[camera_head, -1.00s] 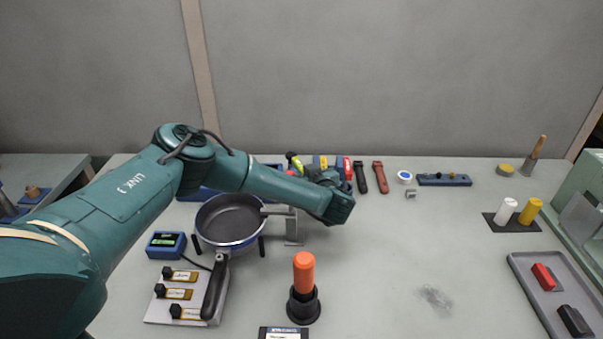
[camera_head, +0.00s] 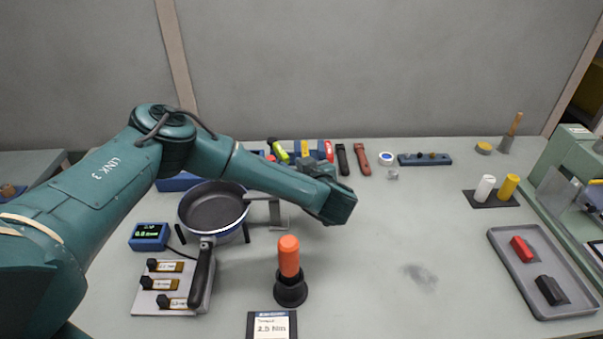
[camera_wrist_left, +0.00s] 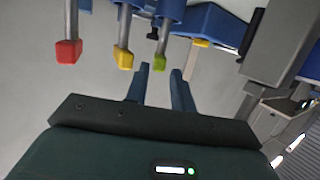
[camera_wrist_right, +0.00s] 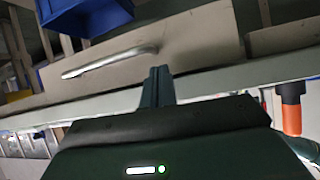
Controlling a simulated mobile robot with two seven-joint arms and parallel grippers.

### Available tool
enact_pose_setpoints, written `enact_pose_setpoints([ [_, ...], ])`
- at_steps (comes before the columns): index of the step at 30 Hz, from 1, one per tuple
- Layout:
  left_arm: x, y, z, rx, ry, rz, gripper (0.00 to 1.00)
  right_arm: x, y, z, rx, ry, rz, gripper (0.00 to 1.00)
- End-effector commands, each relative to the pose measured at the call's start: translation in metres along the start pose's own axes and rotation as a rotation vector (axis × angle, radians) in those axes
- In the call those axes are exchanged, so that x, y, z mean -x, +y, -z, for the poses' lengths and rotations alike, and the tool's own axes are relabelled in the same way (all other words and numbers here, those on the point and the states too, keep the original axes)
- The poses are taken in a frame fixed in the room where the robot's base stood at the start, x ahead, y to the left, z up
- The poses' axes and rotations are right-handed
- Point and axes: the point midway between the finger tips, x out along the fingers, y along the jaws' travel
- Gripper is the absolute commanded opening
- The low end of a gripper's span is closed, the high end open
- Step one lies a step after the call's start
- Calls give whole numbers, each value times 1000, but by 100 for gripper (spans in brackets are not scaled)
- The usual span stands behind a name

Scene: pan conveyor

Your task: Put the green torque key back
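The green torque key (camera_head: 279,152) shows at the blue rack (camera_head: 175,183) along the back, its handle leaning left while the yellow key (camera_head: 305,148) and red key (camera_head: 328,150) stand straighter. In the left wrist view its shaft with a green tip (camera_wrist_left: 160,63) hangs beside the yellow-tipped and red-tipped shafts. My left gripper (camera_wrist_left: 160,75) is open, its fingertips close to the green tip, with nothing visibly clamped; I cannot tell whether they touch it. In the head view my arm hides part of the rack. My right gripper (camera_wrist_right: 157,72) looks shut and empty.
A pan (camera_head: 214,208) sits on a stand at the left. An orange-handled tool (camera_head: 289,257) stands in a black holder at the front. A 2.5 Nm card (camera_head: 271,326) lies before it. A grey tray (camera_head: 547,310) is at the right. The table's middle right is clear.

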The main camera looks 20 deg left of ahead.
Motion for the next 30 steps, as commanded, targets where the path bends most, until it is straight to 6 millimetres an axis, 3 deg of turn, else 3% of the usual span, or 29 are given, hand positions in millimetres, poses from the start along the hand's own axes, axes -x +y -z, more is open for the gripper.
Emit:
enact_pose_setpoints([
  [3,24,1,0,0,0,-3,24,-1,0,-2,1,0,0,0],
  [9,48,0,0,1,-1,-1,24,-2,0,-2,-1,3,1,0],
  [30,53,0,0,1,0,1,24,-2,-2,0,-10,7,3,0],
])
